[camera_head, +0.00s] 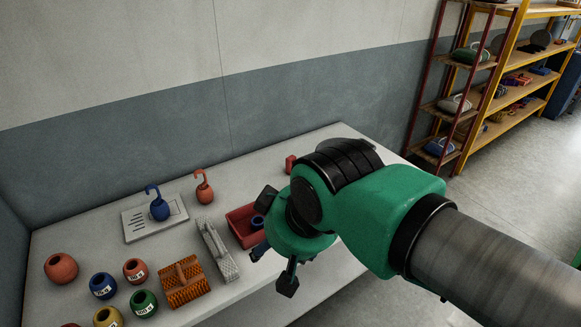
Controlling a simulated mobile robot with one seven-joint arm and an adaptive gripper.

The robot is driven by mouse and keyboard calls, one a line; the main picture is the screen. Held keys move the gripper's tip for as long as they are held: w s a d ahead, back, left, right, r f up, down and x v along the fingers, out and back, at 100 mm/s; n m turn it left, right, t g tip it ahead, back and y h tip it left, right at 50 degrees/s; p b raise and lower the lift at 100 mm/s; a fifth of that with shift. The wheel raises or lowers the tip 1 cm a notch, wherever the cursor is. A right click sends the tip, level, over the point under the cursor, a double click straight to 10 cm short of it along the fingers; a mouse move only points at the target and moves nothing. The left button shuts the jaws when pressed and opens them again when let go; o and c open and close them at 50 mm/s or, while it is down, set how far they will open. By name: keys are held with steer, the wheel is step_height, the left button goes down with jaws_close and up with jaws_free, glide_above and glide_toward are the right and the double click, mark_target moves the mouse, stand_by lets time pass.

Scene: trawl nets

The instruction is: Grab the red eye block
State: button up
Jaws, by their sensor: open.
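A small red block (291,163) stands on the table near its back edge, just above and behind my wrist. A red-orange round body with a curved hook on top (204,190) stands further left. I cannot tell for certain which of them is the red eye block. My gripper (276,241) is open and empty, over the right part of the table, with its dark fingers spread. My green arm comes in from the right and hides part of the table.
A grey table (245,163) holds a blue hooked body (159,207) on a slotted plate (136,228). A red tray (240,222) is partly behind my gripper. A grey tool (217,250), an orange brush-like block (183,283) and several round labelled bodies (144,303) crowd the left front. Shelves (505,90) stand back right.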

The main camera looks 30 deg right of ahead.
steer(key=shift+o, duration=0.2)
stand_by(0.6)
steer(key=w+d+r+m+p, duration=0.1)
steer(key=w+d+r+m, duration=0.15)
steer(key=w, duration=0.35)
steer(key=w+d+r+m+p, duration=0.1)
steer(key=w+r+m, duration=0.15)
steer(key=w, duration=0.35)
steer(key=w+d+r+m+p, duration=0.1)
steer(key=w+d+m, duration=0.1)
steer(key=w+m, duration=0.35)
steer(key=w+d+f+m+g+p, duration=0.1)
steer(key=w+d+m, duration=0.25)
steer(key=w, duration=0.55)
steer(key=w+d+f+m+p, duration=0.1)
steer(key=w+d+m, duration=0.2)
steer(key=w+d, duration=0.35)
steer(key=w+d+f+m+p, duration=0.2)
steer(key=w+d+f+m, duration=0.6)
steer(key=w+d, duration=0.55)
steer(key=w+d+f+m+p, duration=0.1)
steer(key=w+d+f+m, duration=0.3)
steer(key=d+f, duration=0.3)
steer(key=w+d+f+m+y+p, duration=0.1)
steer(key=w+d+f+m, duration=0.3)
steer(key=d+f, duration=0.4)
step_height(320, 180, down, 4)
steer(key=shift+w+d+r+m, duration=0.15)
steer(key=shift+w+m, duration=0.05)
steer(key=shift+m, duration=0.1)
